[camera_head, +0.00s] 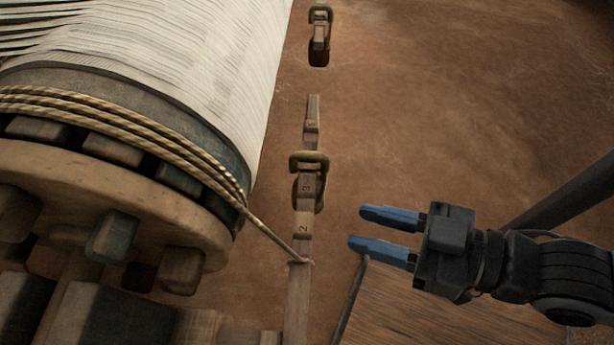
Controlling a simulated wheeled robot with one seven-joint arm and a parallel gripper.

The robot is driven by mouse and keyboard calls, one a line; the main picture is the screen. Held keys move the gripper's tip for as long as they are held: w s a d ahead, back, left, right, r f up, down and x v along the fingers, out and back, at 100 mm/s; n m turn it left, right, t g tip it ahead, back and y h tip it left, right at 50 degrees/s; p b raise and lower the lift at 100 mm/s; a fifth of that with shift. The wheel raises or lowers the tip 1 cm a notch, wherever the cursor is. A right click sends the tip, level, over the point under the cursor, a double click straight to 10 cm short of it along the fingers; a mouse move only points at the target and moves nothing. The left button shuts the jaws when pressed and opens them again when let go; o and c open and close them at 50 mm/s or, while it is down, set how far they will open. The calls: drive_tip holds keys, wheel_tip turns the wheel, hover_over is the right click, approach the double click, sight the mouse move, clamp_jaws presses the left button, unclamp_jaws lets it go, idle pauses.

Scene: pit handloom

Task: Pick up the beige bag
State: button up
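My gripper (372,229) is at the right of the head view, with its two blue fingers pointing left. The fingers are apart and nothing is between them. It is to the right of a wooden strip and above the brown floor. I see no beige bag in this view.
A large roller of pale cloth (190,60) with a toothed wooden end (130,195) fills the left. Rope (270,237) runs from it to an upright wooden strip (300,275) with metal loops. A wooden board (430,315) lies below my gripper. Brown floor (450,90) at upper right is clear.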

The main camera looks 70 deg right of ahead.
wheel_tip(320, 180, up, 15)
drive_tip(key=p, duration=1.3)
drive_tip(key=n+g+h+b, duration=0.1)
drive_tip(key=g+h, duration=0.1)
drive_tip(key=g, duration=0.6)
approach(309, 152)
drive_tip(key=s+a+f, duration=0.1)
drive_tip(key=s+a, duration=0.1)
drive_tip(key=s, duration=0.1)
drive_tip(key=w+d+f+g+y, duration=0.1)
drive_tip(key=w+d+f+n+y, duration=0.1)
drive_tip(key=w+d+f, duration=0.1)
drive_tip(key=shift+w+d+g, duration=0.15)
drive_tip(key=shift+w+g, duration=0.05)
drive_tip(key=shift+g, duration=0.2)
drive_tip(key=w+y, duration=0.1)
drive_tip(key=w+d+n+g+y, duration=0.1)
drive_tip(key=w+d+r+y, duration=0.1)
drive_tip(key=shift+w+n+g+y, duration=0.3)
drive_tip(key=shift+x, duration=3.4)
